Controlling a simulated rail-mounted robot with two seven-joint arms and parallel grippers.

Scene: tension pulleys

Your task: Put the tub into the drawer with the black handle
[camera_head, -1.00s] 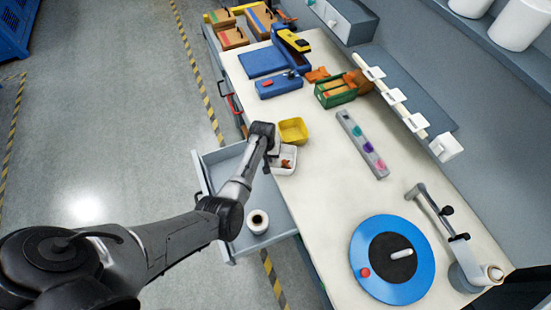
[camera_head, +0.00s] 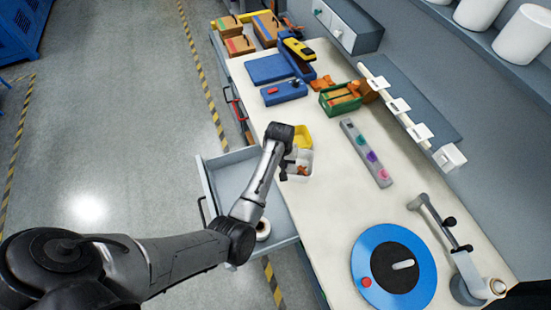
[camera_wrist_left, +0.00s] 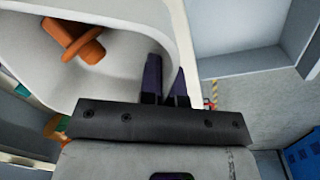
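The white tub (camera_head: 304,158), with an orange part inside, is at the left edge of the worktop. In the left wrist view the tub (camera_wrist_left: 190,45) fills the upper left. My left gripper (camera_wrist_left: 167,85) has its two dark fingers on either side of the tub's wall and looks shut on it. In the head view my left wrist covers part of the tub; I cannot tell whether it is lifted. The drawer (camera_head: 222,173) with the black handle (camera_head: 202,211) is pulled open, below and left of the tub. My right gripper is not in view.
A white roll (camera_head: 263,229) lies in the drawer's near end, partly behind my arm; the far end looks empty. A yellow tub (camera_head: 304,135) stands just behind the white tub. A grey strip with coloured knobs (camera_head: 366,152) and a blue disc (camera_head: 393,268) lie further right.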

